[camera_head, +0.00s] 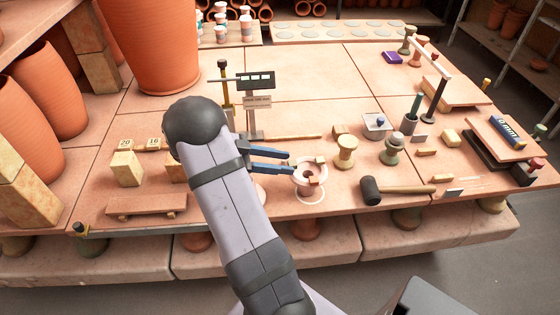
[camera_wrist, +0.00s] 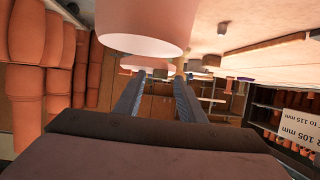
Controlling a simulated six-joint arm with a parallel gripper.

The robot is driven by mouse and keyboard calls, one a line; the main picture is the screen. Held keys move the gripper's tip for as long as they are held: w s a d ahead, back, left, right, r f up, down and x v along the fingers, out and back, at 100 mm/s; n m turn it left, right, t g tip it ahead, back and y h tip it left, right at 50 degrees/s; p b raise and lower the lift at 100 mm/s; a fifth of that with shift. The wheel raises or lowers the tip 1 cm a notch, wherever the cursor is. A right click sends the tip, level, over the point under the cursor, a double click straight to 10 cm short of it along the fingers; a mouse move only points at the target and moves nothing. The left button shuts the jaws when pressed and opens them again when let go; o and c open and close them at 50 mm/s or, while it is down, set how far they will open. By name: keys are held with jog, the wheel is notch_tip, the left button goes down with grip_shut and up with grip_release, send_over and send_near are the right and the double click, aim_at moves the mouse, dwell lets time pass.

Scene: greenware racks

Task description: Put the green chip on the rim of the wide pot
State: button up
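A pale pink pot (camera_head: 298,184) with a broad, light rim stands at the front middle of the table. Small tan and orange-red pieces sit at its rim. I cannot make out a green chip in either view. My gripper (camera_head: 291,162) has two blue fingers, held apart beside the pot's upper left. Nothing is clearly held between them. In the wrist view, the gripper (camera_wrist: 158,76) also shows separated fingers, and the picture looks upside down. A pale pink vessel (camera_wrist: 145,28) is close beside the fingers there; I cannot tell whether it is the same pot.
A spool-like stand (camera_head: 346,152) and a mallet (camera_head: 371,190) are right of the pot. A display stand (camera_head: 256,82) is behind my gripper. Blocks (camera_head: 126,168) and a low plank (camera_head: 146,205) lie left of my arm. The table's back middle is mostly clear.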

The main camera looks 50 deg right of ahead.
jog(key=b+v, duration=0.2)
jog(key=v, duration=1)
